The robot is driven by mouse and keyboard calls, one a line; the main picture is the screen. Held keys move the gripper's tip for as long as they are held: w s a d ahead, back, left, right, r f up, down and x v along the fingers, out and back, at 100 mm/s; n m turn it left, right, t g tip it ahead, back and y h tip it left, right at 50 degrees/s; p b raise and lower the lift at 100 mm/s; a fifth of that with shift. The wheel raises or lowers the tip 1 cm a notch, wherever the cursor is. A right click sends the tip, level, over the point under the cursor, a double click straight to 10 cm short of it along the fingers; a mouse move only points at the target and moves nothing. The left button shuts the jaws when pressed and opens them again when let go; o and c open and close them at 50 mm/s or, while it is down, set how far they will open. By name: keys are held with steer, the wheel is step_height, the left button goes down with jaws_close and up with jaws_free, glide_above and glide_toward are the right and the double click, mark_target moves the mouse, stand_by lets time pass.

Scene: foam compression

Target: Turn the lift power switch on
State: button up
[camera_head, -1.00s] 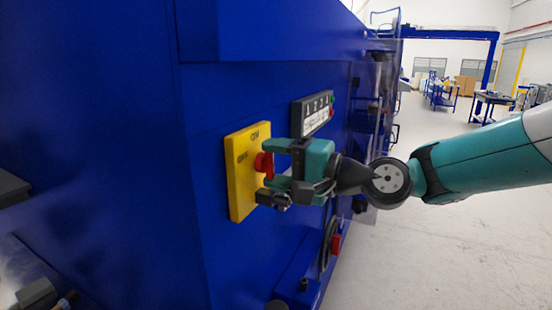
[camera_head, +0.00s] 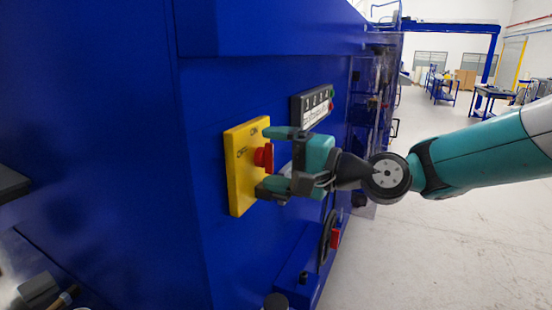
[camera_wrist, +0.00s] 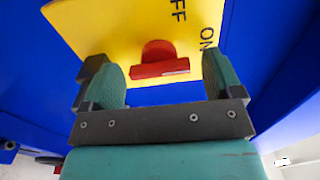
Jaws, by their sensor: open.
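The lift power switch is a red knob (camera_head: 264,156) on a yellow plate (camera_head: 239,185) marked OFF and ON, fixed to a blue machine wall. My gripper (camera_head: 273,161) is open in front of the plate, one finger above the knob and one below it in the head view. In the wrist view the knob (camera_wrist: 160,62) shows between the two green fingertips (camera_wrist: 166,78), with a gap on each side. Its red bar lies nearly level across that picture. I cannot tell surely which mark it points to. The "ON" print is near the right finger.
A dark panel (camera_head: 311,106) with small buttons sits on the wall just right of the plate. Lower right are a black wheel-like part (camera_head: 327,240) and a red part (camera_head: 336,238). A blue ledge (camera_head: 297,280) juts out below. Open floor (camera_head: 440,250) lies to the right.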

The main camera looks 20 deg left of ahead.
steer(key=shift+d+f, duration=0.1)
steer(key=shift+d, duration=0.2)
steer(key=s+d+b, duration=0.1)
steer(key=d+b, duration=0.7)
steer(key=d, duration=0.8)
steer(key=shift+s+d, duration=0.2)
steer(key=shift+d, duration=0.2)
steer(key=s+d+f+n+h, duration=0.4)
steer(key=s+d+f+h, duration=0.3)
steer(key=s, duration=0.2)
steer(key=s+d+f+n+g+h, duration=0.1)
steer(key=s+d+f+n+h, duration=0.3)
steer(key=s+d+f+h, duration=0.2)
steer(key=s+d+f, duration=0.2)
steer(key=s, duration=0.2)
steer(key=shift+s+d+f+g+h, duration=0.15)
steer(key=shift+s+f+g+h, duration=0.15)
steer(key=shift+h, duration=0.1)
